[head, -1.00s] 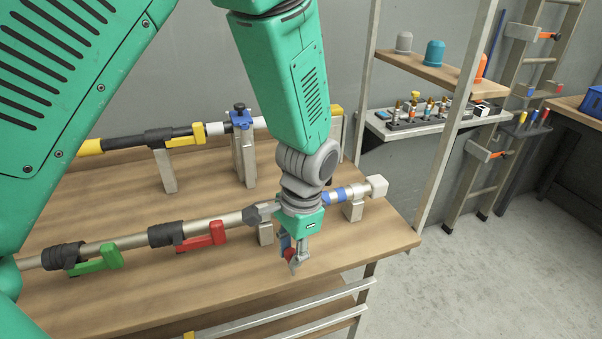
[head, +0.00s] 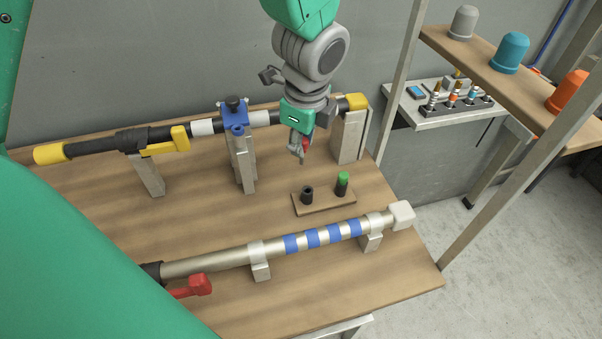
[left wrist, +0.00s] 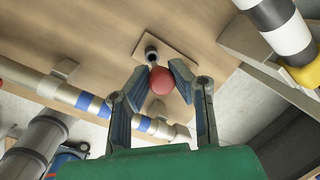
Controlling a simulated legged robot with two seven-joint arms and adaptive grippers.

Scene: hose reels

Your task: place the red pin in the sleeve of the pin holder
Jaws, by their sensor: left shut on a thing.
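The pin holder (head: 323,203) is a small wooden board lying on the bench. Its empty-looking black sleeve (head: 307,194) is at the left and a green-topped pin (head: 342,181) stands at the right. My left gripper (head: 298,154) is above and behind the board, pointing down, shut on the red pin (head: 306,145). In the left wrist view the red pin's round head (left wrist: 161,81) sits between the fingertips, and the sleeve (left wrist: 152,55) shows just beyond it. The pin's lower end is hidden there. The pin is apart from the sleeve. My right gripper is not in view.
A black hose bar with yellow ends (head: 100,146) lies behind on posts, with a blue clamp (head: 235,117). A silver bar with blue bands (head: 318,237) lies in front. A shelf (head: 480,62) with caps stands at the right.

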